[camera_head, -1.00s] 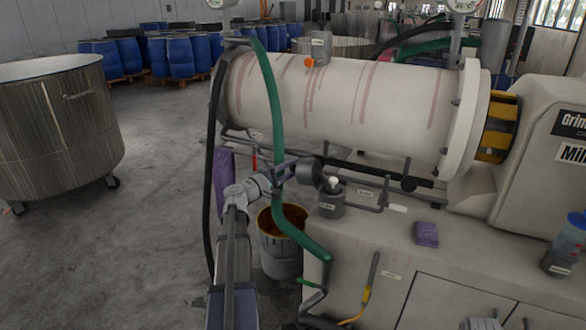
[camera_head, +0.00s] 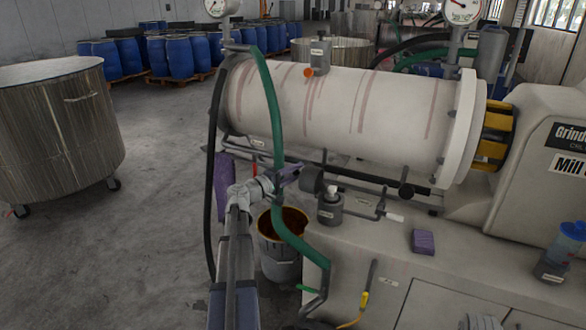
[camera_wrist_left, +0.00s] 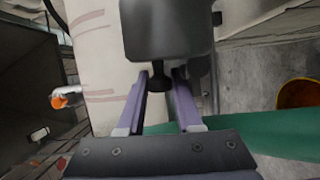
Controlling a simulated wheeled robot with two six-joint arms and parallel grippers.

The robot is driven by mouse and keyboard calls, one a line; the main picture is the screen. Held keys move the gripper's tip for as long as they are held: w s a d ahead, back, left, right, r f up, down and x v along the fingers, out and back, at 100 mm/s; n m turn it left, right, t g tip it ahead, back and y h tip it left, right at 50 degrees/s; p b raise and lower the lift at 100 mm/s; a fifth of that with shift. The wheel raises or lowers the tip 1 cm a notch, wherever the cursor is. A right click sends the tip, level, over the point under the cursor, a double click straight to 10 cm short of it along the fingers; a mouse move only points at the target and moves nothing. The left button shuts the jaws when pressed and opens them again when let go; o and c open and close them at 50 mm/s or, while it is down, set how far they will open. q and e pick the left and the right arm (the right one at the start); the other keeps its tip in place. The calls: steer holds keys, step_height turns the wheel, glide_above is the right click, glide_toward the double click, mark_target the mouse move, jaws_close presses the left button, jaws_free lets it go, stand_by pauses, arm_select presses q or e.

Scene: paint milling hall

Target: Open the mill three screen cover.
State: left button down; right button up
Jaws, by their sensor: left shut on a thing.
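The mill (camera_head: 340,105) has a long cream cylinder with faded red streaks. Below it, near its left end, is a short dark grey round cover (camera_head: 312,179). My left gripper (camera_head: 296,172) reaches it from the left with its purple fingers. In the left wrist view the gripper (camera_wrist_left: 162,76) has a finger on each side of a small black knob (camera_wrist_left: 159,82). The knob stands out from the dark grey cover (camera_wrist_left: 166,30). The gripper is shut on this knob, and the cover looks closed. My right gripper is out of view.
A bucket (camera_head: 281,265) stands below. A small grey pot (camera_head: 330,210) and a purple block (camera_head: 423,242) are on the mill base.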

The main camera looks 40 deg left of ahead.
arm_select(q)
steer(key=shift+w+d+r+m+g+p, duration=0.15)
steer(key=shift+d+r+m+g+p, duration=0.15)
steer(key=shift+d+r+m+p, duration=0.3)
steer(key=shift+a, duration=0.1)
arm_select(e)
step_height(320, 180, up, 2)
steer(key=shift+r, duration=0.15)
arm_select(q)
steer(key=c, duration=0.6)
jaws_free()
steer(key=s+a, duration=0.1)
steer(key=s, duration=0.6)
steer(key=shift+s+r, duration=0.25)
steer(key=shift+s, duration=0.1)
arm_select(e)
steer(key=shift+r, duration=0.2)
arm_select(q)
steer(key=shift+s+a, duration=0.1)
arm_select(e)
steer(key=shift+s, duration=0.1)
